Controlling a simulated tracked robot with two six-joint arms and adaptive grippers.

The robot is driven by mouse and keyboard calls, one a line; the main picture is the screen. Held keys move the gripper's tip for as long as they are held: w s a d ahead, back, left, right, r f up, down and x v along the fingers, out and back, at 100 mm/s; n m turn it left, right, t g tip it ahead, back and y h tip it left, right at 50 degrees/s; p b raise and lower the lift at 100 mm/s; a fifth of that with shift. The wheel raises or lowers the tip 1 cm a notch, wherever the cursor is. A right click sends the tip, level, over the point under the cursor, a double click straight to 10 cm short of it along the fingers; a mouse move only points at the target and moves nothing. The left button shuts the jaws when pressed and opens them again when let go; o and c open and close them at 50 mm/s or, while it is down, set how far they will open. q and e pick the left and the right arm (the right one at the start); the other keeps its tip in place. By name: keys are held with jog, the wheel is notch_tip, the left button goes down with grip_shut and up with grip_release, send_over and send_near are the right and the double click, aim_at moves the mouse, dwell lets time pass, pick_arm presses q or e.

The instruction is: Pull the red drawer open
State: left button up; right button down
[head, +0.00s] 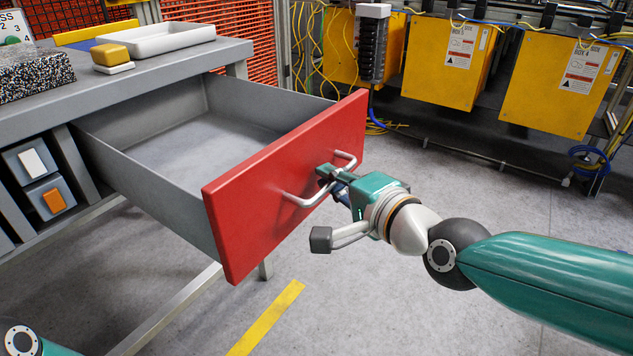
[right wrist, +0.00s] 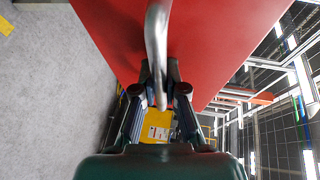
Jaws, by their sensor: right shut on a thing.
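The red drawer (head: 262,208) stands well out from the grey workbench, and its grey inside (head: 205,146) shows empty. A silver bar handle (head: 296,199) runs across its red front. My right gripper (head: 328,174) is at the handle and shut on it, near the middle of the bar. In the right wrist view the handle (right wrist: 157,45) passes down between the two fingers of the right gripper (right wrist: 159,95), with the red front (right wrist: 215,40) behind. My left gripper is not in view; only a bit of teal shows at the lower left corner.
On the workbench (head: 180,62) are a white tray (head: 155,40), a yellow block (head: 110,54) and a speckled block (head: 35,75). Yellow boxes (head: 447,62) hang at the back. The floor right of the drawer is clear.

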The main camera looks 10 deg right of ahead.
jog(key=shift+s+f, duration=0.2)
jog(key=shift+s, duration=0.1)
jog(key=c, duration=1.2)
grip_release()
jog(key=shift+d+r, duration=0.1)
jog(key=shift+w, duration=0.1)
jog(key=v, duration=0.7)
jog(key=shift+s, duration=0.25)
jog(key=shift+d, duration=0.1)
